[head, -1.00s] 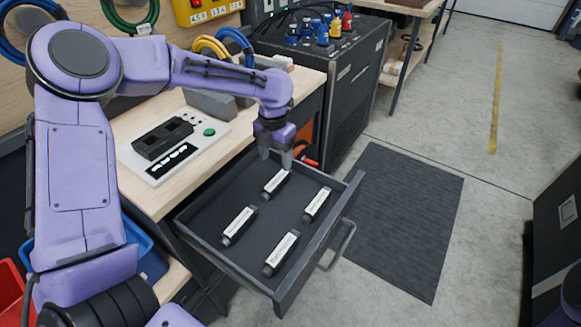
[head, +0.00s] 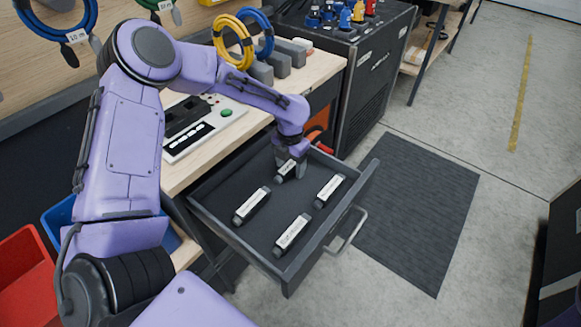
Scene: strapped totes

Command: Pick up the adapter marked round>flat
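Several dark adapters with white labels lie in the open drawer (head: 231,242). One is at the far side (head: 287,169), one at the left (head: 251,206), one at the right (head: 329,190) and one at the near side (head: 292,234). The label print is too small to read surely, so I cannot tell which is marked round>flat. My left gripper (head: 291,165) points down at the far adapter, with its fingers apart on either side of it and partly covering it. I cannot tell whether they touch it. My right gripper is not in view.
The drawer's front wall and handle (head: 348,232) stand out over the floor beside a dark mat (head: 420,205). The wooden bench (head: 187,173) behind holds a panel with a green button (head: 226,113) and grey blocks. A black cabinet (head: 375,85) stands beyond the drawer.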

